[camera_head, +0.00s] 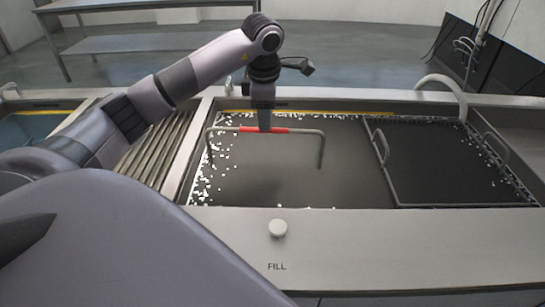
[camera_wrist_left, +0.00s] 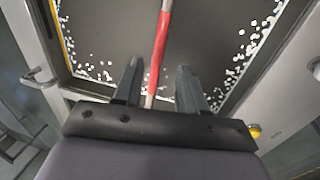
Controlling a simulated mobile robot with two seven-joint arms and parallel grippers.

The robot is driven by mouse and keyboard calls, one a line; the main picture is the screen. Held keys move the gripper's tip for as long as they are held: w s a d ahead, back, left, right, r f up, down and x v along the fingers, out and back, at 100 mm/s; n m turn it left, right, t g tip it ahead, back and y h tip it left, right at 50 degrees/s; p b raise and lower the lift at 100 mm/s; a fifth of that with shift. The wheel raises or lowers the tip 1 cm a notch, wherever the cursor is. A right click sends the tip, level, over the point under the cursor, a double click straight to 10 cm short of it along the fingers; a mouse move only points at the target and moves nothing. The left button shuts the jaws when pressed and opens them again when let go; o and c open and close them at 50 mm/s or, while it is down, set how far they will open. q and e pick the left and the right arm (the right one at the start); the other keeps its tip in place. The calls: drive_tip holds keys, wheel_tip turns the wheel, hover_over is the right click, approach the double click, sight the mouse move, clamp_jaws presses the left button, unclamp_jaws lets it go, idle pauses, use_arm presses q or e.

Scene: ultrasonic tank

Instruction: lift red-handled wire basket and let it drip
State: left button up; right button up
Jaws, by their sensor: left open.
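The wire basket's handle bar, with a red grip (camera_head: 277,130), rises above the dark liquid in the left part of the tank. The basket's body is hidden below the surface. My left gripper (camera_head: 264,128) points down at the red grip. In the left wrist view the red grip (camera_wrist_left: 160,50) runs between the two open fingers (camera_wrist_left: 158,82), with a gap on each side. My right gripper is not in view.
White floating bits line the tank (camera_head: 192,180) edges. A second frame with grey handles (camera_head: 381,147) sits in the right part of the tank. A hose (camera_head: 445,84) curves over the back rim. A knob (camera_head: 278,228) marked FILL is on the front ledge. A ribbed rack (camera_head: 160,150) lies to the left.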

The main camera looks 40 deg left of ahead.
use_arm(q)
drive_tip(key=f, duration=0.4)
drive_tip(key=w+a+f, duration=0.1)
drive_tip(key=f, duration=0.1)
drive_tip(key=shift+w+p, duration=0.1)
drive_tip(key=shift+p, duration=0.25)
clamp_jaws()
drive_tip(key=shift+w+r, duration=0.1)
drive_tip(key=shift+r, duration=0.1)
